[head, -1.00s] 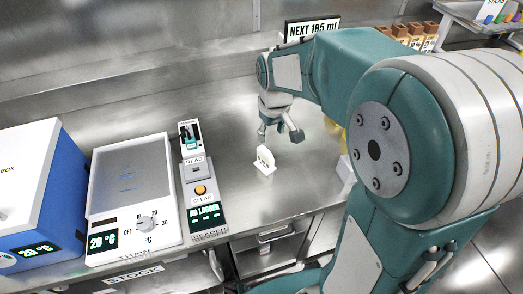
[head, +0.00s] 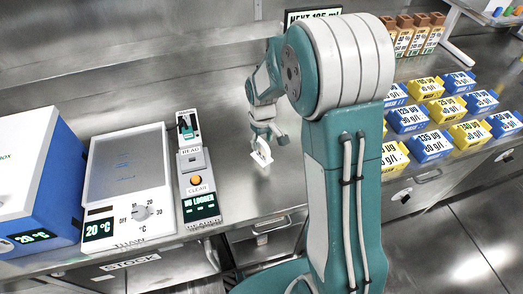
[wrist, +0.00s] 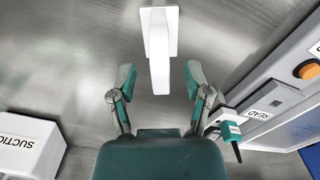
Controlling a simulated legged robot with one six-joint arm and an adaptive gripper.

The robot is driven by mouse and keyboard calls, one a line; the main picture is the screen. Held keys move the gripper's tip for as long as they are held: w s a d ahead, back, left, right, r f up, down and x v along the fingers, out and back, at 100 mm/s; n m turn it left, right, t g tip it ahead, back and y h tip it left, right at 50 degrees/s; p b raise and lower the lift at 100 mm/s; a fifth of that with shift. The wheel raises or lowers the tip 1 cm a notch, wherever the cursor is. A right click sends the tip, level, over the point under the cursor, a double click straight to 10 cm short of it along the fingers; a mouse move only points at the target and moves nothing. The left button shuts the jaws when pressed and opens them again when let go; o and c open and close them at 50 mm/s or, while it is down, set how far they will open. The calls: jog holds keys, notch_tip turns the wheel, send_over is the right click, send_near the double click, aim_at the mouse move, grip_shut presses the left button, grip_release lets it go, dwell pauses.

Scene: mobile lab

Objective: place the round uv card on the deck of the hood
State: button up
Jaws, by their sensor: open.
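A small white upright piece on a flat base stands on the steel bench, and in the head view this white piece (head: 262,157) is right below my gripper (head: 267,139). In the wrist view the white piece (wrist: 159,50) rises between the spread fingers of my gripper (wrist: 158,80), with a gap on each side. My gripper is open and holds nothing. I cannot tell whether the white piece is the round uv card or its stand. The deck of the hood cannot be made out in these views.
A reader (head: 197,180) with a "NO LOGGER" screen, a thaw plate (head: 126,170) and a blue-and-white box (head: 35,180) stand to the left. Blue and yellow boxes (head: 430,146) fill the right. A "SUCTION" box (wrist: 30,142) shows in the wrist view. Bare steel surrounds the white piece.

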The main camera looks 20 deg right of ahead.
aim_at(262, 149)
notch_tip(262, 149, down, 4)
jog(key=shift+w+f, duration=0.1)
jog(key=shift+f, duration=0.1)
grip_shut()
